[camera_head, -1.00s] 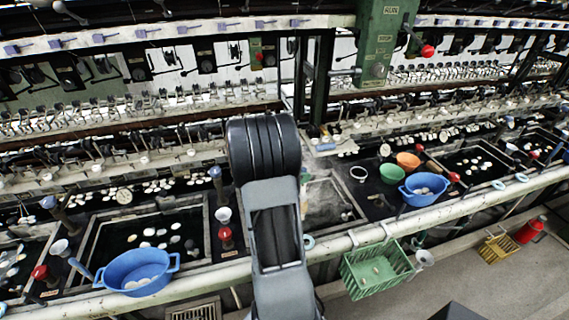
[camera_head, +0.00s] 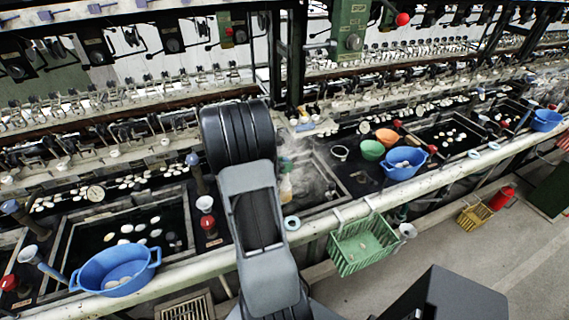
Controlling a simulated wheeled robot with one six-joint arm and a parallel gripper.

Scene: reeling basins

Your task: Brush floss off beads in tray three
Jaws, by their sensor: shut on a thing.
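My arm rises from the bottom centre and reaches over the basins; its dark upper link hides my gripper. A small green and beige thing (camera_head: 285,183) shows just right of the arm; I cannot tell whether it is a brush or whether I hold it. Right of the arm is a steaming basin (camera_head: 343,192), its left part hidden. Left of the arm, a dark basin (camera_head: 66,243) holds several white oval cocoons (camera_head: 138,229). Another dark basin (camera_head: 489,142) at the right holds more. I cannot tell which tray is three, nor see any floss.
A blue tub (camera_head: 112,284) sits at the front left rail. A green basket (camera_head: 362,255) hangs on the rail (camera_head: 330,222). Green (camera_head: 372,150) and orange (camera_head: 387,136) bowls and a blue tub (camera_head: 405,175) stand right. The floor (camera_head: 480,240) holds a yellow crate (camera_head: 474,217) and red canister (camera_head: 502,197).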

